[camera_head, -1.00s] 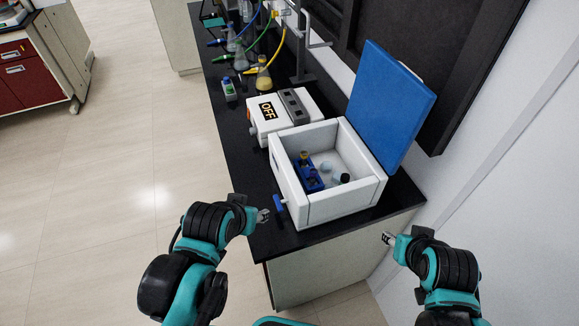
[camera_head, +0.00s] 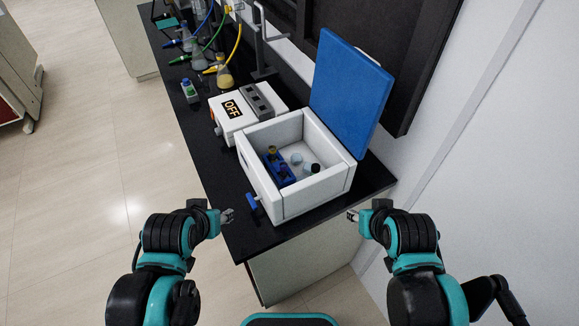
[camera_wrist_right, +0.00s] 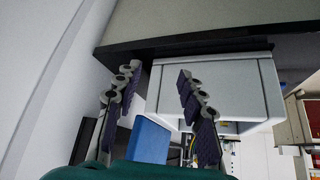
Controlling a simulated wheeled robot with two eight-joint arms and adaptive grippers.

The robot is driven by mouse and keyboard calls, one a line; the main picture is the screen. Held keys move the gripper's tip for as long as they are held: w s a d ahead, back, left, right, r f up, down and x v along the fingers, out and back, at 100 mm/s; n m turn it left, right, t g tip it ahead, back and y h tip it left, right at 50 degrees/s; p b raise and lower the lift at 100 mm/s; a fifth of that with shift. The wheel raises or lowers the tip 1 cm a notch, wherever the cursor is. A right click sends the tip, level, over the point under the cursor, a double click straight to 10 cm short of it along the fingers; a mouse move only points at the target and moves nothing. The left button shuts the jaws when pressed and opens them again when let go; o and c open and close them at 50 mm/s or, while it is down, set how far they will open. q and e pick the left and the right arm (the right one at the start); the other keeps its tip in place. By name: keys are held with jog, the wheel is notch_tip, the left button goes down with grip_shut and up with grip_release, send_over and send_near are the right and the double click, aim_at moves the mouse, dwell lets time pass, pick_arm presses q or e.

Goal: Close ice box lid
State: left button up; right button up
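The white ice box (camera_head: 312,194) stands on the black bench near its front corner. Its blue lid (camera_head: 348,90) is up, tilted back at the box's rear right edge. The open box holds a blue rack (camera_head: 279,172) and small vials. My right gripper (camera_head: 352,216) is just right of the box's near corner, apart from the lid. In the right wrist view, the right gripper (camera_wrist_right: 157,74) has its fingers spread with nothing between them; the box (camera_wrist_right: 245,88) and part of the lid (camera_wrist_right: 149,141) show beyond. My left gripper (camera_head: 228,216) is left of the box, near the bench edge; its fingers are too small to judge.
A white device marked OFF (camera_head: 228,112) sits behind the box. A blue-handled item (camera_head: 254,202) is at the box's left side. Flasks with coloured tubes (camera_head: 223,76) stand farther back. A wall (camera_head: 470,170) rises at the right. Floor at the left is clear.

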grip_shut()
jog(key=w+r+m+g+p, duration=0.1)
jog(key=w+r+p, duration=0.2)
jog(key=r+p, duration=1.4)
jog(key=w+r+m+p, duration=0.2)
jog(key=w+r+p, duration=0.1)
jog(key=r+p, duration=1.45)
jog(key=w+d+r+m+g+b, duration=0.1)
jog(key=w+r+m+g, duration=0.15)
jog(key=w, duration=0.55)
jog(key=w+d+r+m+g+b, duration=0.15)
jog(key=w+m, duration=0.25)
jog(key=w, duration=0.5)
jog(key=w+d+f+m+g, duration=0.1)
jog(key=w+f+m+g, duration=0.2)
jog(key=w, duration=0.4)
notch_tip(320, 180, down, 11)
jog(key=t+p, duration=0.1)
jog(key=shift+d+h+p, duration=0.3)
jog(key=shift+p, duration=0.05)
